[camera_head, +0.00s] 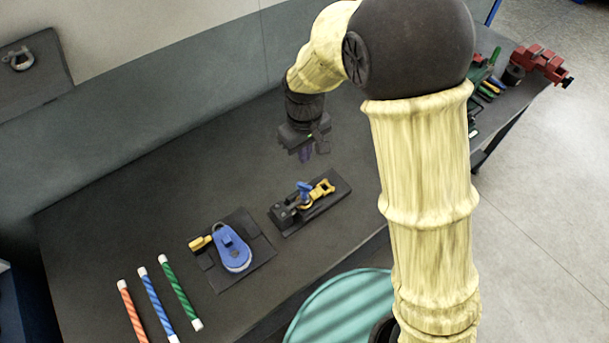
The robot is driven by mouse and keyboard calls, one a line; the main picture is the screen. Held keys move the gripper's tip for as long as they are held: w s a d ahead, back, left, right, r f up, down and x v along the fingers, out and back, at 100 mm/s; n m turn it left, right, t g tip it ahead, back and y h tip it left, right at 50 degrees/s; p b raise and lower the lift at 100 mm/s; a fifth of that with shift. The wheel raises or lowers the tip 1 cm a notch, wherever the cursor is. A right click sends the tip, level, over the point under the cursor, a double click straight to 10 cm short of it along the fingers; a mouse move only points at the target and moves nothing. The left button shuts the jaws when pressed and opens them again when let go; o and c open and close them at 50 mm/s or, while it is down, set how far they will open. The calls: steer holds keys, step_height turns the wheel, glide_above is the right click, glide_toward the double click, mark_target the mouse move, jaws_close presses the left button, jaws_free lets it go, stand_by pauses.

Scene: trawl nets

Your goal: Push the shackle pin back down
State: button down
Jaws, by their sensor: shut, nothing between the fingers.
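A shackle assembly sits on a dark base plate (338,186) near the middle of the dark bench. It has a yellow shackle (322,189) at its right and a blue part (304,189), probably the pin, standing up above it. My gripper (315,152) points down above and behind this assembly, apart from it. Its fingers are small here and shut, with nothing held. How far the pin sticks out of the shackle is too small to tell.
A blue pulley block (233,250) with a yellow end lies on a dark plate left of the shackle. Orange (131,310), blue (157,303) and green (180,291) striped rods lie at the front left. A red vice (541,63) and tools are at the far right. Bare bench lies behind.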

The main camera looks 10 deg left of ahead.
mark_target(304, 185)
step_height(304, 185, down, 11)
steer(key=p, duration=0.3)
steer(key=shift+r, duration=0.15)
step_height(304, 185, down, 4)
steer(key=shift+r+b, duration=0.25)
steer(key=shift+b, duration=0.85)
steer(key=shift+r, duration=0.1)
